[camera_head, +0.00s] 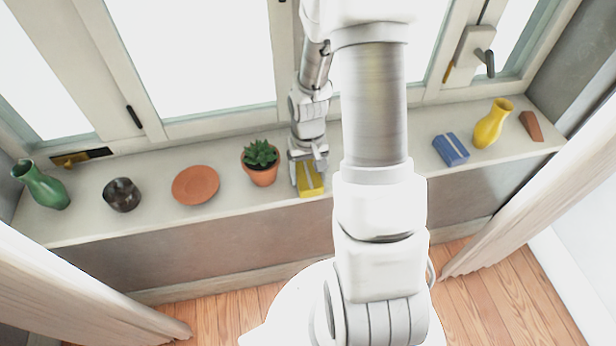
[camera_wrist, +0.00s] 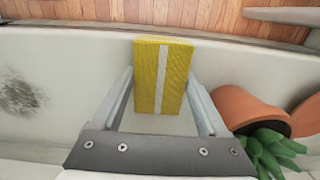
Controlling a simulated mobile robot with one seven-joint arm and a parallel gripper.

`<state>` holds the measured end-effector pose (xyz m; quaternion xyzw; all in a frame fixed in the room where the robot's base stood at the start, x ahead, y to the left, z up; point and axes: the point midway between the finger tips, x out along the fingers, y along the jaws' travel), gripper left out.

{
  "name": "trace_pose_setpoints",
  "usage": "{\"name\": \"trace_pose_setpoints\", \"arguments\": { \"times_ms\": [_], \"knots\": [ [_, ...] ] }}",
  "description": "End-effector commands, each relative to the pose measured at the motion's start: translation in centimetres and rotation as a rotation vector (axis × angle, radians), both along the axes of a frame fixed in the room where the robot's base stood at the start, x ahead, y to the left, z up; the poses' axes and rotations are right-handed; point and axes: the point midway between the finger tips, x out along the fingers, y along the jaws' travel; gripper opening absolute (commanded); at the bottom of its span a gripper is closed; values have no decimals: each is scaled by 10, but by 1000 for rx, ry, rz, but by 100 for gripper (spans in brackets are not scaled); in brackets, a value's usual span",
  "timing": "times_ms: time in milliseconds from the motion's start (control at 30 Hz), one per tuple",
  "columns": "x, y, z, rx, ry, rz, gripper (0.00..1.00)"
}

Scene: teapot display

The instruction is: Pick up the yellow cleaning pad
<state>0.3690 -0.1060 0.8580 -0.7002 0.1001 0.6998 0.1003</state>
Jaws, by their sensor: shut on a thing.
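The yellow cleaning pad (camera_head: 309,180) is at the windowsill, right of the potted plant in the head view. It is a yellow block with a white stripe, and it also shows in the wrist view (camera_wrist: 161,75). My gripper (camera_head: 307,172) points down at the sill with its fingers on either side of the pad. In the wrist view my gripper (camera_wrist: 165,100) has one finger at the pad's left side and one at its right, shut on it. I cannot tell whether the pad rests on the sill or is slightly raised.
A potted succulent (camera_head: 261,163) stands close beside my gripper. Left of it on the sill (camera_head: 150,222) are a terracotta saucer (camera_head: 196,185), a dark pot (camera_head: 122,195) and a green vase (camera_head: 42,186). A blue block (camera_head: 450,149), yellow vase (camera_head: 492,124) and brown wedge (camera_head: 531,125) are at right.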

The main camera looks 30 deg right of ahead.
Motion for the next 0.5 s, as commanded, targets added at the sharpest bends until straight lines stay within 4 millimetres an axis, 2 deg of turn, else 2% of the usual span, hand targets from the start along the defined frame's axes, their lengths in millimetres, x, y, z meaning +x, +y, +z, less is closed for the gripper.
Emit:
{"name": "trace_pose_setpoints", "arguments": {
  "times_ms": [333,500],
  "knots": [
    [0,0,3,0,-1,0,22],
    [1,-1,15,-2,-3,-1,22]
  ]
}}
